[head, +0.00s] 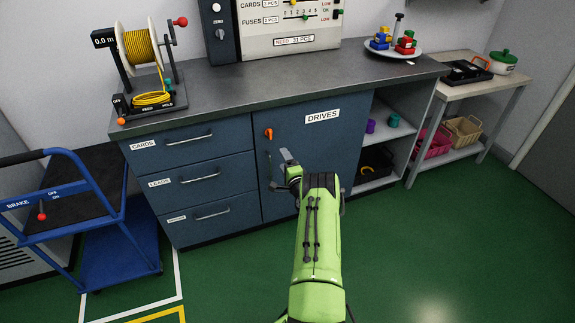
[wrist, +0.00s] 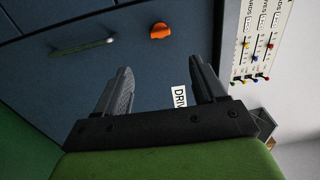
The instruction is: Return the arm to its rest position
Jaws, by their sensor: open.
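My green arm (head: 318,235) reaches forward from the bottom of the head view toward the blue cabinet. My gripper (wrist: 160,78) shows in the wrist view with its two dark fingers spread apart and nothing between them. In the head view the gripper (head: 290,160) is partly hidden by my own arm, in front of the door labelled DRIVES (head: 335,145). An orange knob (head: 268,133) sits on that door, just left of and above the gripper. The knob also shows beyond the fingers in the wrist view (wrist: 160,31), apart from them.
A blue cart (head: 100,215) stands at the left, beside the drawers (head: 195,178). The grey countertop (head: 290,72) carries a yellow cable reel (head: 140,47) and a counting panel (head: 290,25). A side table (head: 470,68) stands at the right. The green floor (head: 440,240) at lower right is clear.

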